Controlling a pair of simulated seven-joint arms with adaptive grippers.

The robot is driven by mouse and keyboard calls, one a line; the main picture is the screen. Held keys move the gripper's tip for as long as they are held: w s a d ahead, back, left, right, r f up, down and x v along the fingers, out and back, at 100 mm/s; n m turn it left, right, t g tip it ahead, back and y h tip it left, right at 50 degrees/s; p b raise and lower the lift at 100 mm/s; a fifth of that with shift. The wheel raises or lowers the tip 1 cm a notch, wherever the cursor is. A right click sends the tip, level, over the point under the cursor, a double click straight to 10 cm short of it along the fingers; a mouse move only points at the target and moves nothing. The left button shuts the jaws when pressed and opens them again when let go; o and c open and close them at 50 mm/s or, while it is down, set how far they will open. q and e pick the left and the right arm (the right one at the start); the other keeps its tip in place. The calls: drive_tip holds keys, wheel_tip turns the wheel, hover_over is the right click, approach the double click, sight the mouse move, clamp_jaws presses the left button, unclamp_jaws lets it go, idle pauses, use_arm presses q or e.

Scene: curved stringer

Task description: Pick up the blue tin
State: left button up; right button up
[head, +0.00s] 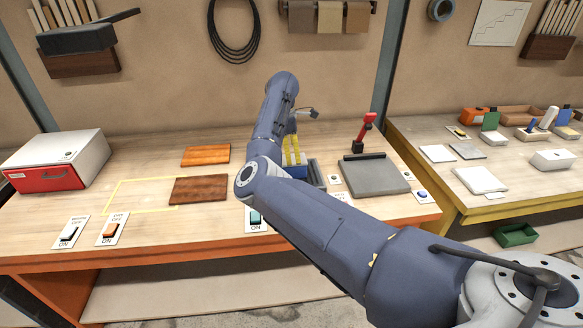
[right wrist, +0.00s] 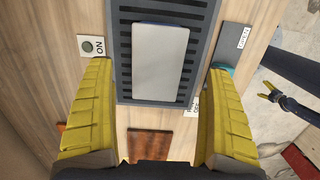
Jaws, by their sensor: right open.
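My right gripper (head: 293,150) points down over the middle of the bench, partly hidden by my own arm. In the right wrist view the right gripper (right wrist: 158,72) is open, its yellow fingers wide apart with nothing held. A small blue box (head: 297,171), likely the blue tin, shows just below the fingers in the head view, partly covered. In the right wrist view a rectangular block with a pale grey top (right wrist: 160,60) lies between and beyond the fingertips on a slotted dark tray (right wrist: 124,70). I cannot tell for sure that this block is the tin.
Brown boards (head: 199,190) and a red-fronted white box (head: 60,162) stand left on the bench. A grey plate with a red-handled clamp (head: 375,176) is at right. Labelled switches (head: 112,231) line the front edge. A second bench (head: 515,195) stands farther right.

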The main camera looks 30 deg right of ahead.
sight(292, 166)
drive_tip(key=shift+d+f, duration=0.2)
drive_tip(key=shift+f, duration=1.65)
drive_tip(key=shift+d+f, duration=0.15)
drive_tip(key=shift+f, duration=1.7)
drive_tip(key=c, duration=1.5)
drive_tip(key=shift+r, duration=0.1)
drive_tip(key=shift+c, duration=0.6)
drive_tip(key=shift+r, duration=0.1)
